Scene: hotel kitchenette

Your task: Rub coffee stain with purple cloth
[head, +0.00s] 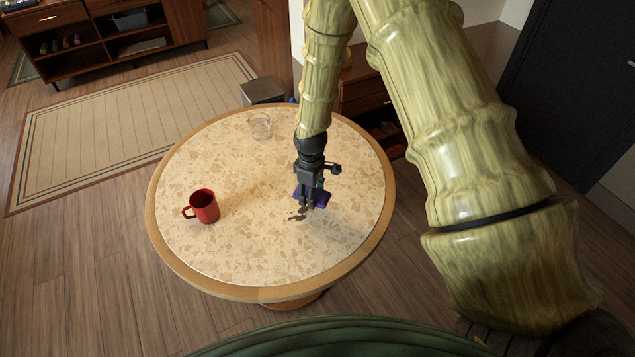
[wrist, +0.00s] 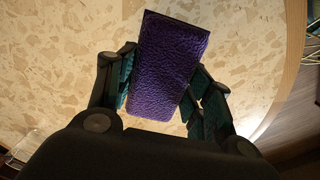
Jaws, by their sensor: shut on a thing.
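The purple cloth (wrist: 168,65) is a folded, textured block held between the two fingers of my gripper (wrist: 163,85) in the wrist view. In the head view my gripper (head: 311,203) points down over the right part of the round table, with the cloth (head: 322,197) at its fingertips. Part of the stain may be hidden by the gripper. I cannot tell whether the cloth touches the tabletop. The stain does not show in the wrist view.
The round table (head: 240,262) has a speckled top and wooden rim. A red mug (head: 205,207) stands at its left, and a clear glass (head: 260,126) stands near the back. The table's middle and front are clear. A dark cabinet (head: 362,97) stands behind the table.

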